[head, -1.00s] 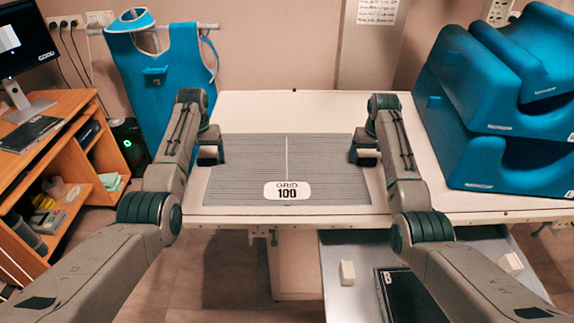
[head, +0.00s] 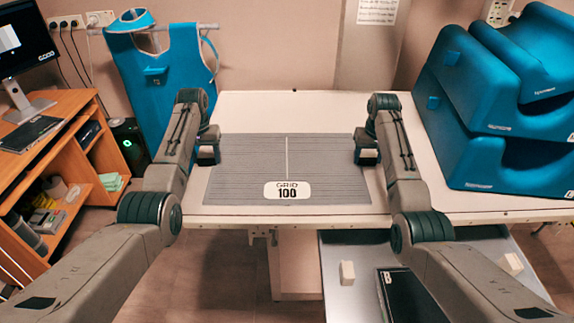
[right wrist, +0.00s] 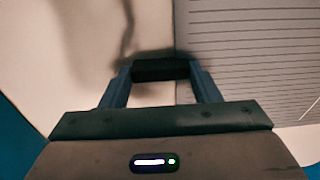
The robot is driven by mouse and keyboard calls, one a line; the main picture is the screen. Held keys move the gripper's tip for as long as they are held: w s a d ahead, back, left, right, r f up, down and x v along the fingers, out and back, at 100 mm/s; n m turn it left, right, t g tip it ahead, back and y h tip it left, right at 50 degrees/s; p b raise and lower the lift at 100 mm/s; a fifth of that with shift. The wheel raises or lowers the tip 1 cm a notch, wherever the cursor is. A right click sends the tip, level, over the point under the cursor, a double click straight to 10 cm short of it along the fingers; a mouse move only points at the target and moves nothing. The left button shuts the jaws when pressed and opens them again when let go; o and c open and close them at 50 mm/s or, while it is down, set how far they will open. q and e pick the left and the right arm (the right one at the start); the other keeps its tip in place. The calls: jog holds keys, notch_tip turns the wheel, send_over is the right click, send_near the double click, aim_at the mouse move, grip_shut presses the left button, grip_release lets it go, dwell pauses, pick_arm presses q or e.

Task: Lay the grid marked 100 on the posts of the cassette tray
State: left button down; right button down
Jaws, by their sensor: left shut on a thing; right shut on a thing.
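The grid marked 100 (head: 240,172) is a grey lined plate with a white label, lying flat on the pale table. My left gripper (head: 207,151) is shut at its left edge, apparently on a dark grip there. My right gripper (head: 367,151) is shut at its right edge; the right wrist view shows a black grip (right wrist: 160,70) between the fingers, beside the grid's lined face (right wrist: 250,50). The cassette tray (head: 345,305) is a grey shelf below the table's front edge, with two white posts (head: 347,272) (head: 511,263) visible. My right arm hides part of it.
A dark cassette (head: 405,295) lies in the tray. Blue foam blocks (head: 500,110) stand on the table's right. The wooden desk (head: 75,115) and a hanging blue apron (head: 160,85) are at left. The table behind the grid is clear.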

pick_arm(q)
jog(key=shift+r, duration=0.2)
pick_arm(e)
jog(key=shift+r, duration=0.15)
